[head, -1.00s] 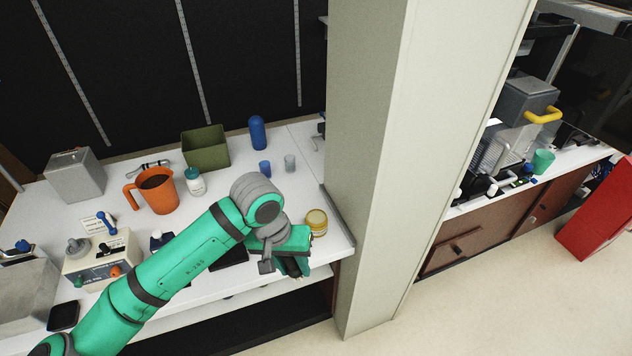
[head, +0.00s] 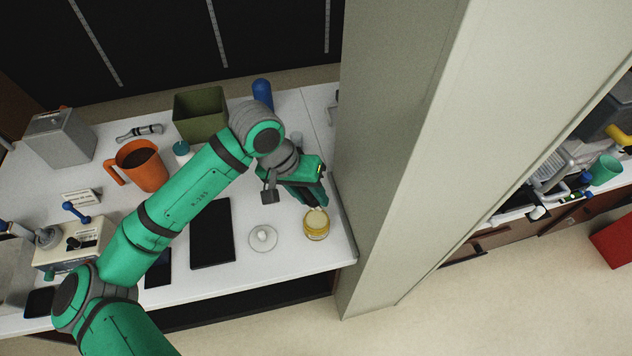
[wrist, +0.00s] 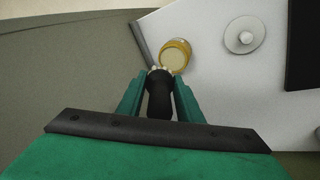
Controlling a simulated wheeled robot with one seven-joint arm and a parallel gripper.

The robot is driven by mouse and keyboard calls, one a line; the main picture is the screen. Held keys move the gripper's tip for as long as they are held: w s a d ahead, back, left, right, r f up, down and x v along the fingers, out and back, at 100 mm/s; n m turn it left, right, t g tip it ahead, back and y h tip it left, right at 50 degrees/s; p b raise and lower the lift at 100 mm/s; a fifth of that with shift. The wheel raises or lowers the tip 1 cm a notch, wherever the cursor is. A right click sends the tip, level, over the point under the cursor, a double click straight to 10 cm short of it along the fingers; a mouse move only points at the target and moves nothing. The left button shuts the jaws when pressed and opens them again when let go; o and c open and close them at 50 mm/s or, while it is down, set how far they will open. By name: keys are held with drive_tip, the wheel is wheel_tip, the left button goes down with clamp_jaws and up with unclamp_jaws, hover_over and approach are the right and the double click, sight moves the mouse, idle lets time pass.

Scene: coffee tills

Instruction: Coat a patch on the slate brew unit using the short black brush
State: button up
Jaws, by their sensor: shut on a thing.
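My gripper (head: 314,198) is shut on the short black brush (wrist: 160,98), whose pale bristles point away from the gripper. The bristles are at the near edge of a small amber jar (wrist: 174,54) in the wrist view; I cannot tell whether they touch it. In the head view the jar (head: 316,229) stands near the table's right end, with a pale top, just below my gripper. No brew unit is clearly identifiable; a dark grey machine body (head: 597,122) shows partly behind the pillar at right.
A white disc with a knob (head: 263,238) and a black tablet (head: 212,235) lie left of the jar. An orange jug (head: 143,168), green bin (head: 200,114) and grey metal box (head: 62,140) stand further left. A tall pale pillar (head: 410,150) blocks the right side.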

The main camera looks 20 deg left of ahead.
drive_tip(key=shift+f, duration=2.9)
drive_tip(key=shift+f, duration=0.75)
drive_tip(key=shift+r, duration=0.1)
drive_tip(key=shift+r, duration=3.45)
drive_tip(key=shift+d, duration=0.1)
drive_tip(key=shift+s, duration=0.1)
